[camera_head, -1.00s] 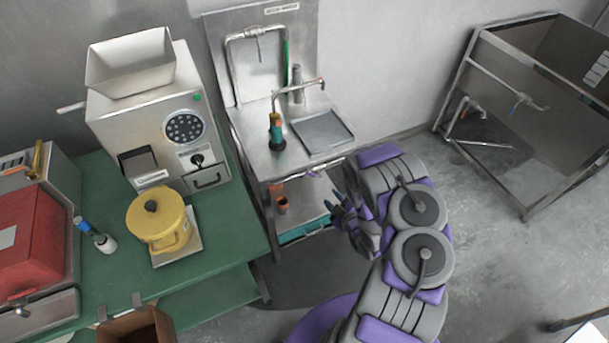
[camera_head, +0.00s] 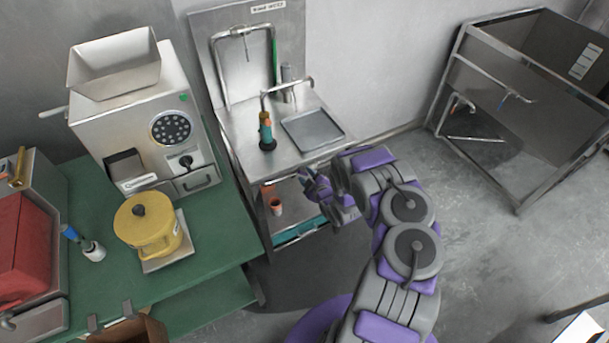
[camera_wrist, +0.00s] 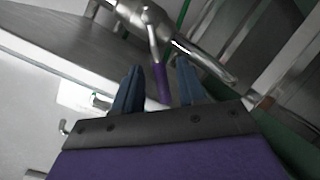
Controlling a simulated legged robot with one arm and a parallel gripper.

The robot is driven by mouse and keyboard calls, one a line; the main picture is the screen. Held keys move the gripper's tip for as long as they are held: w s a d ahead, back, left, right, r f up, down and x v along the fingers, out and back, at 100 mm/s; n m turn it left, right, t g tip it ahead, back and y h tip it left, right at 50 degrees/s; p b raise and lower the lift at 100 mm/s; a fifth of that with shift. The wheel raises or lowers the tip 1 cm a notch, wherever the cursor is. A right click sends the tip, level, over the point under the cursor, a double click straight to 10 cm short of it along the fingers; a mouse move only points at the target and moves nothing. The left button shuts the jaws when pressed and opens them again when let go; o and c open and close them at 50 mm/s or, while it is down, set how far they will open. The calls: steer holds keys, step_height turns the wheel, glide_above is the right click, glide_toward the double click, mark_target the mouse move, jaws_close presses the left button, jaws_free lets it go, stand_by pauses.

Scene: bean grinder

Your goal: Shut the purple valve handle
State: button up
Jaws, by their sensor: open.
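The purple valve handle (camera_wrist: 164,84) shows in the wrist view on a short metal stem below a metal pipe (camera_wrist: 176,38). My gripper (camera_wrist: 158,85) is open, with one blue-grey finger on each side of the purple handle. I cannot tell whether either finger touches it. In the head view my gripper (camera_head: 312,185) is at the front edge of the steel sink stand (camera_head: 262,170), just below its top. There the purple handle cannot be told apart from my purple and grey gripper parts.
The stand carries a sink basin (camera_head: 313,130), a faucet (camera_head: 287,85) and a dark-based bottle (camera_head: 266,130). An orange cup (camera_head: 276,207) is on its lower shelf. The green table (camera_head: 95,270) with a grinder (camera_head: 150,130) and yellow pot (camera_head: 148,226) is at left.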

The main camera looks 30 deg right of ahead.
steer(key=shift+x, duration=1.1)
jaws_close()
